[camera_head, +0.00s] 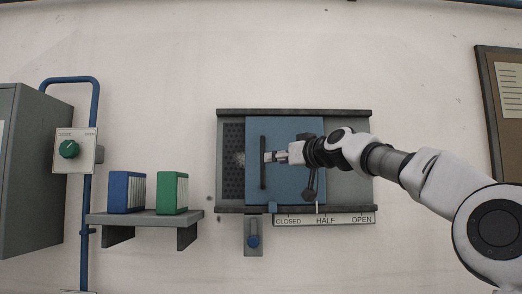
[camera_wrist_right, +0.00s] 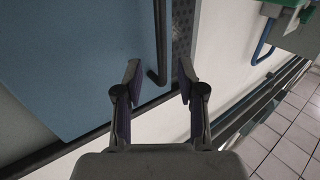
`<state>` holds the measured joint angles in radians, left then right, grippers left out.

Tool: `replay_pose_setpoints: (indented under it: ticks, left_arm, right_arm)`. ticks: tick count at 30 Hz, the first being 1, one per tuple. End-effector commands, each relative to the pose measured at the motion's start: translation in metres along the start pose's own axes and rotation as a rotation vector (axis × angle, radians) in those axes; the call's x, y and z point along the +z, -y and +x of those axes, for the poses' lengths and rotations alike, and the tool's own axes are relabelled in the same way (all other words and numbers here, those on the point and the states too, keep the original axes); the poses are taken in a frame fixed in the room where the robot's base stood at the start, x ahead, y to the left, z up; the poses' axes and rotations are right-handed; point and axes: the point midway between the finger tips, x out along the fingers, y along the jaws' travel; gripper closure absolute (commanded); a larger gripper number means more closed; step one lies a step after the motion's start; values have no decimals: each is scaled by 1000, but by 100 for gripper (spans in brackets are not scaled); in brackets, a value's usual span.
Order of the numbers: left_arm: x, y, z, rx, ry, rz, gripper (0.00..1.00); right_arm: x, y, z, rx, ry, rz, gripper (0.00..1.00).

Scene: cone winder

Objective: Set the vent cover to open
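The vent cover is a blue panel (camera_head: 290,185) in a dark-railed frame, with a dark vertical bar handle (camera_head: 263,172) near its left edge. A perforated grille (camera_head: 233,180) shows left of the cover. My right gripper (camera_head: 269,157) is at the handle. In the right wrist view, its fingers (camera_wrist_right: 160,78) are open on either side of the handle's end (camera_wrist_right: 158,75), with gaps visible. My left gripper is not in view.
A grey bracket with a blue knob (camera_head: 253,241) hangs below the frame. A shelf (camera_head: 145,217) holds a blue and a green binder at left. A box with a green knob (camera_head: 69,149) is on a blue pipe. My right arm comes in from the right.

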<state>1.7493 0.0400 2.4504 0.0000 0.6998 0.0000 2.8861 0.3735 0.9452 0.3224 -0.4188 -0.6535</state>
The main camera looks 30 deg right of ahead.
Motion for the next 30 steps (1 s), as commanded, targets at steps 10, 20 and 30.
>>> replay_pose_setpoints:
  ticks: [10,20,30]
  left_arm:
    - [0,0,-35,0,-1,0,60]
    - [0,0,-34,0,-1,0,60]
    - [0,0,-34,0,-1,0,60]
  right_arm:
    - [-1,1,60,1,2,-1,61]
    - [1,1,63,0,1,-1,82]
    - [2,2,64,1,2,-1,100]
